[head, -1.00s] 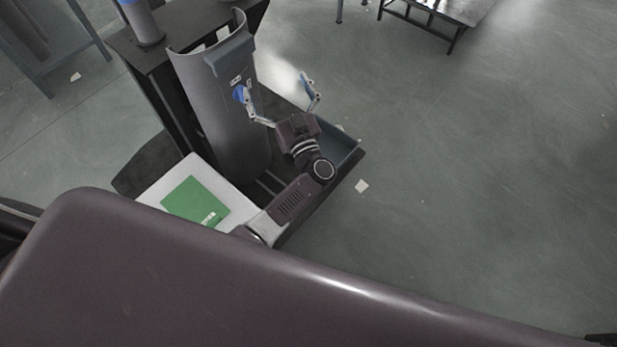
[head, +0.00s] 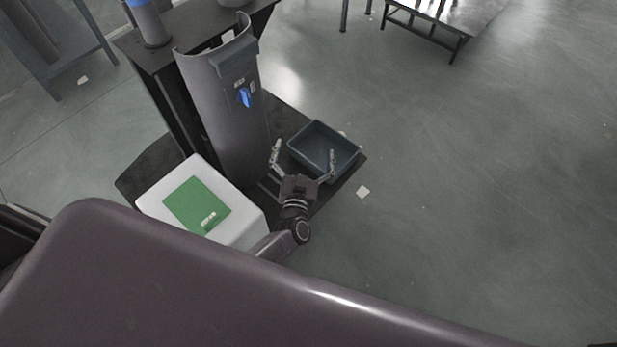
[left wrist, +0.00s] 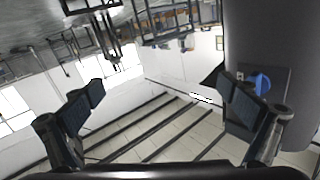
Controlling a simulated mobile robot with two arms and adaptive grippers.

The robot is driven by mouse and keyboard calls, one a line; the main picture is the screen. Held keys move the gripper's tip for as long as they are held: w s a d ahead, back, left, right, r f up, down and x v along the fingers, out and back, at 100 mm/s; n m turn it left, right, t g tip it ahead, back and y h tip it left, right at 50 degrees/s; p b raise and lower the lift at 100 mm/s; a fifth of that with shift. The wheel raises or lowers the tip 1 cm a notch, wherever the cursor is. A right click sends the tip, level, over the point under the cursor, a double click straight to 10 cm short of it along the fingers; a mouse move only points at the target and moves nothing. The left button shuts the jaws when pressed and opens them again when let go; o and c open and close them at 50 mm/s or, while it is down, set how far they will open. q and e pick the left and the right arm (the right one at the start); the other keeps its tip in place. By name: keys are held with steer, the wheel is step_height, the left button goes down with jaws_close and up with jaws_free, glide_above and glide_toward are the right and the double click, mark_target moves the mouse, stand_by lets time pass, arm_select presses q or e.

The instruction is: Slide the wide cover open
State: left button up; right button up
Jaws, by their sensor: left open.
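The wide cover (head: 222,120) is a tall curved grey shell standing upright in the head view. Near its right edge it carries a raised grey panel with a blue knob (head: 244,97). In the left wrist view the cover (left wrist: 275,35) fills the upper right, with the blue knob (left wrist: 260,83) partly behind a finger. My left gripper (head: 304,152) is open and empty, to the lower right of the knob in the head view and apart from it. Its two spread fingers also frame the left wrist view (left wrist: 161,88). My right gripper is not in view.
A dark blue-grey open bin (head: 345,165) is by my left gripper on the dark base. A white box (head: 243,230) with a green sheet (head: 190,205) is at the lower left. A dark table (head: 405,20) stands far back. The floor at right is mostly clear.

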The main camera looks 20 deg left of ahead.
arm_select(q)
steer(key=s+d+f+m+g+h, duration=0.1)
steer(key=s+d+f+h, duration=0.1)
steer(key=s+f, duration=0.2)
step_height(320, 180, down, 3)
steer(key=shift+s+d+f, duration=0.15)
steer(key=shift+s+f, duration=0.05)
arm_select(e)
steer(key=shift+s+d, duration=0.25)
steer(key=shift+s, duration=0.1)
